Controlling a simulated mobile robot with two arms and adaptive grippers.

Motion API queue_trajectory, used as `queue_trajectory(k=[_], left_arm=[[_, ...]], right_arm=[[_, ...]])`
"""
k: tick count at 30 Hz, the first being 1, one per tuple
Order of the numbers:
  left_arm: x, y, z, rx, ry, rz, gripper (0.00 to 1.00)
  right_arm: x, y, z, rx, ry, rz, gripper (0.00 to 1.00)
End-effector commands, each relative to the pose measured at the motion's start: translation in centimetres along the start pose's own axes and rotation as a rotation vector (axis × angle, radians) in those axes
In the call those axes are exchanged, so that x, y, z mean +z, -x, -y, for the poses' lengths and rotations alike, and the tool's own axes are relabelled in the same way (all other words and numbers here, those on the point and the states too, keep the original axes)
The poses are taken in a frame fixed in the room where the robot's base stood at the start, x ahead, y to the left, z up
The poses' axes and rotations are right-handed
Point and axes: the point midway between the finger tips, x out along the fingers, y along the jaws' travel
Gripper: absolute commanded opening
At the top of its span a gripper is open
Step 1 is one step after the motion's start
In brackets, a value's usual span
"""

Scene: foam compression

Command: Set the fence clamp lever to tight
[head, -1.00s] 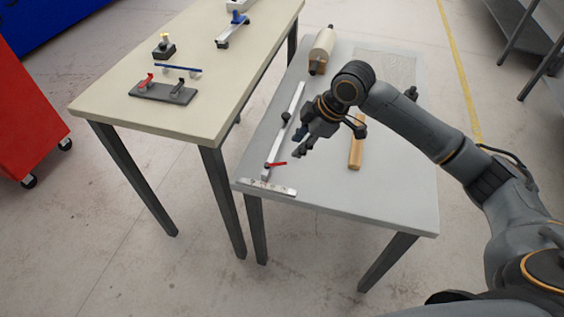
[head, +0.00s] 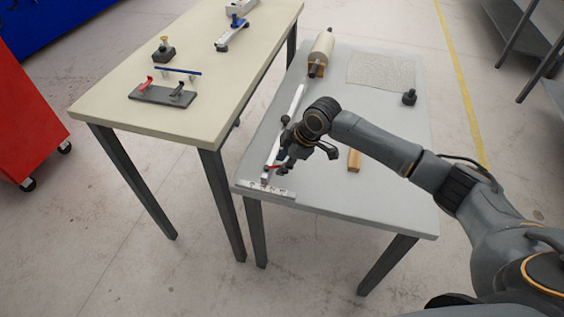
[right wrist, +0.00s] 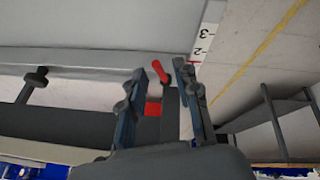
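The fence is a long white bar (head: 297,103) lying along the left side of the grey table. The red clamp lever (head: 273,167) is at its near end and also shows in the right wrist view (right wrist: 159,71). My right gripper (head: 284,167) is low over the table at the lever. In the right wrist view, its two fingers (right wrist: 160,68) stand apart, with the lever's red handle between them near the tips. I cannot tell whether either finger touches it. A red block (right wrist: 153,109) shows nearer the palm. My left gripper is not in view.
A marked scale strip (head: 264,189) runs along the table's front-left edge. A dark knob (head: 285,119) is beside the bar. A wooden block (head: 354,160), a roll (head: 321,48) and a black weight (head: 409,97) are on the grey table (head: 390,205). A beige table (head: 130,106) stands left.

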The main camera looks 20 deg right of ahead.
Motion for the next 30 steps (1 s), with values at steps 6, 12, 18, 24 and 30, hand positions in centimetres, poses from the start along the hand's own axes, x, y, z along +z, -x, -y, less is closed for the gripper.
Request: queue_trajectory(k=[6,12,18,24,30], left_arm=[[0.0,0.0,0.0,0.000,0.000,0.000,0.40],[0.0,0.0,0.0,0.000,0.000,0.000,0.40],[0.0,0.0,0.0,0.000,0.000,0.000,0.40],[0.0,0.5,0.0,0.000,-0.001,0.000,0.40],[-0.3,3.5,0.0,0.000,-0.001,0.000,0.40]], right_arm=[[0.0,-0.8,0.0,0.000,0.001,0.000,0.32],[0.0,-0.7,0.0,0.000,0.000,0.000,0.28],[0.0,-0.7,0.0,0.000,0.000,0.000,0.00],[-0.1,-0.5,0.0,0.004,-0.011,0.003,0.00],[-0.4,-0.1,0.5,0.042,-0.111,0.025,0.00]])
